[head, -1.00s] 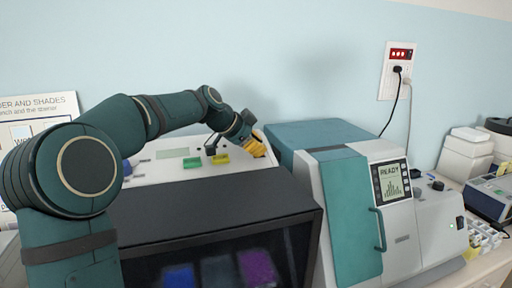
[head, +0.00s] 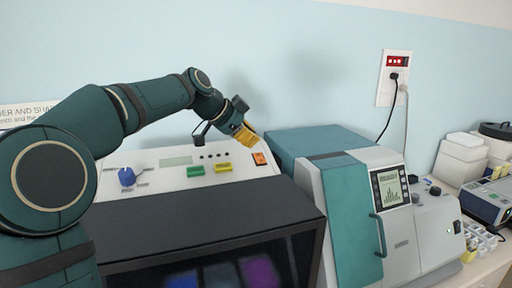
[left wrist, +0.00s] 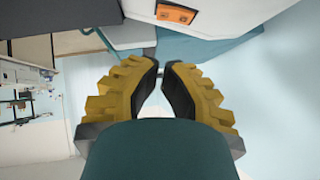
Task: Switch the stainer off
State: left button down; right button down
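The stainer is the wide white machine (head: 150,160) with a dark front hood, and blue and purple troughs show through its window. On its top panel are a blue knob (head: 127,177), a green button (head: 195,171), a yellow button (head: 223,168) and an orange rocker switch (head: 260,158) at the right end. My left gripper (head: 250,140) is just above and behind this switch, apart from it. In the left wrist view the orange switch (left wrist: 176,14) lies at the top, beyond the fingertips. The yellow-padded fingers (left wrist: 161,68) are nearly together, with nothing held. My right gripper is out of view.
A teal and grey instrument (head: 345,215) with a lit display stands close on the right of the stainer. A wall outlet (head: 394,78) with red lights and plugged cords is above it. White boxes (head: 463,155) and small devices stand at the far right.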

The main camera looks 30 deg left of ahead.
pick_arm(q)
jog(key=v, duration=0.5)
jog(key=shift+r, duration=0.35)
jog(key=shift+s, duration=0.1)
